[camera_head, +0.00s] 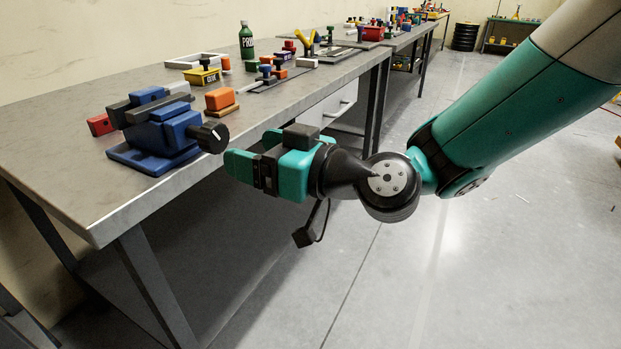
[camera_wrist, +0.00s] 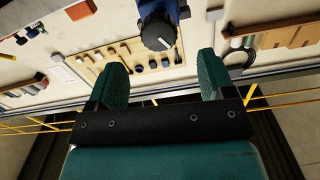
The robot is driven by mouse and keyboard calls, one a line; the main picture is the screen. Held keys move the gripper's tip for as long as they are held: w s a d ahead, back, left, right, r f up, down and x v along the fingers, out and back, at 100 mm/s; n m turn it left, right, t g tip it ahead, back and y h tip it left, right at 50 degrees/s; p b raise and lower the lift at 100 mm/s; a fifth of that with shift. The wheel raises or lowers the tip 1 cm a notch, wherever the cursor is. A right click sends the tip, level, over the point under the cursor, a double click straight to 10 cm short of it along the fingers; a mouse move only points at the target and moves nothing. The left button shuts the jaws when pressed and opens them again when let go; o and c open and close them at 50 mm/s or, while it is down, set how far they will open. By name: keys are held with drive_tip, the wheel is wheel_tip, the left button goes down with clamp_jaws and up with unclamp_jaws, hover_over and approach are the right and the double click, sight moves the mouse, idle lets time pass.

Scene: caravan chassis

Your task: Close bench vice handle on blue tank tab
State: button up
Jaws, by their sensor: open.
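A blue bench vice (camera_head: 155,135) with grey jaws stands at the near end of the workbench. Its round black handle knob (camera_head: 212,136) with a white mark sticks out past the bench's front edge. My gripper (camera_head: 250,152) is open and empty, just right of the knob and apart from it. In the wrist view the knob (camera_wrist: 157,31) lies beyond the fingertips, between the two green fingers of my gripper (camera_wrist: 162,70). A red block (camera_head: 100,124) shows at the vice's far side. I cannot tell which part is a blue tank tab.
The workbench (camera_head: 70,180) runs along the wall. An orange block (camera_head: 220,99), a yellow box (camera_head: 203,77), a green bottle (camera_head: 247,42) and small coloured fixtures stand behind the vice. Tool boards show on the wall in the wrist view.

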drive_tip(key=b+v, duration=0.2)
drive_tip(key=v, duration=0.7)
drive_tip(key=shift+b, duration=0.4)
drive_tip(key=shift+s, duration=0.1)
drive_tip(key=s+d+f+m+g+h, duration=0.35)
drive_tip(key=s+d+h, duration=0.3)
drive_tip(key=d, duration=0.25)
drive_tip(key=s+d+f+m+g+h, duration=0.2)
drive_tip(key=s+d+f+g+h, duration=0.15)
drive_tip(key=s+d+h, duration=0.45)
wheel_tip(320, 180, up, 24)
drive_tip(key=w+y+p, duration=0.1)
drive_tip(key=y+p, duration=0.1)
drive_tip(key=p, duration=2.2)
drive_tip(key=shift+d, duration=0.3)
